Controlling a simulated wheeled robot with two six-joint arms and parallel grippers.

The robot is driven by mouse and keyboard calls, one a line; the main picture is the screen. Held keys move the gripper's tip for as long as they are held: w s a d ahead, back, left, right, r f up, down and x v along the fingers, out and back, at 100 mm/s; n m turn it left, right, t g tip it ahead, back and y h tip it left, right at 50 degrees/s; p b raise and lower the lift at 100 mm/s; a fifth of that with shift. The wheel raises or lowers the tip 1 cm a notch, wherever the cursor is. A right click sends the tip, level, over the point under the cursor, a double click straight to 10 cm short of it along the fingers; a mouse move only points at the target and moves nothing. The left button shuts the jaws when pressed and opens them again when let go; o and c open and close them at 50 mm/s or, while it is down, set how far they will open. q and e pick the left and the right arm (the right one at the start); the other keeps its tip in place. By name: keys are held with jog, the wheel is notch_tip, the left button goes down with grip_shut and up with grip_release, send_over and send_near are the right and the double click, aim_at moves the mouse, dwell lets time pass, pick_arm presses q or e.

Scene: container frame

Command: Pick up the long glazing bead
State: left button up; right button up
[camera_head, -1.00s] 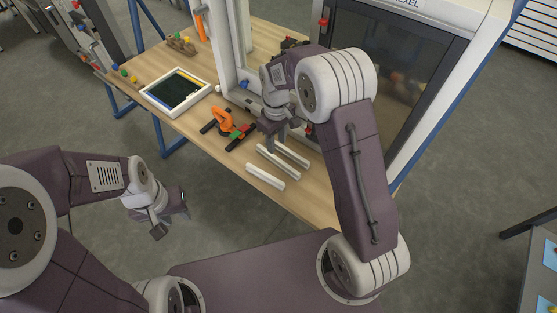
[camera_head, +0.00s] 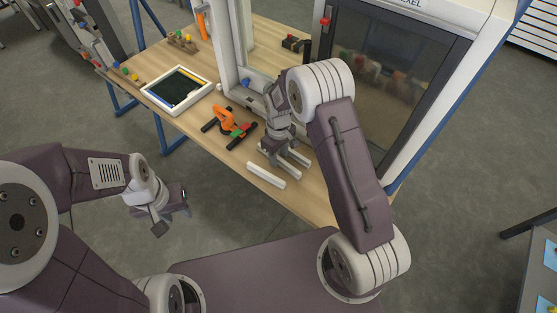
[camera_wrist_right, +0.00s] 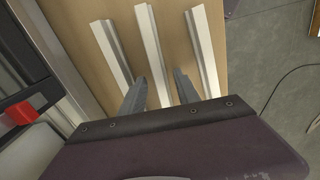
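Three white glazing beads lie roughly parallel on the wooden table. One bead (camera_head: 266,175) lies nearest the table's front edge and is fully visible; the other two are partly hidden by my right gripper (camera_head: 285,160). In the right wrist view there is a left bead (camera_wrist_right: 112,48), a middle bead (camera_wrist_right: 151,45) and a right bead (camera_wrist_right: 203,48). The right gripper (camera_wrist_right: 160,92) is open, its fingers on either side of the middle bead; whether they touch it I cannot tell. The beads' near ends are hidden. My left gripper (camera_head: 172,218) is open and empty, off the table's front.
An orange clamp-like tool (camera_head: 223,122) with black bars lies left of the beads. A framed dark panel (camera_head: 178,90) lies further left. A white upright frame (camera_head: 232,50) and a dark glazed door (camera_head: 385,75) stand behind. A red block (camera_wrist_right: 20,112) shows beside the gripper.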

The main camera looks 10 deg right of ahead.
grip_shut()
jog(key=shift+r, duration=0.1)
jog(key=shift+r, duration=0.55)
notch_tip(320, 180, up, 3)
jog(key=shift+w+r, duration=0.1)
jog(key=w+a+r+p, duration=0.1)
jog(key=w+a+r, duration=0.4)
jog(key=w, duration=0.5)
jog(key=shift+w+r, duration=0.15)
jog(key=shift+r, duration=0.65)
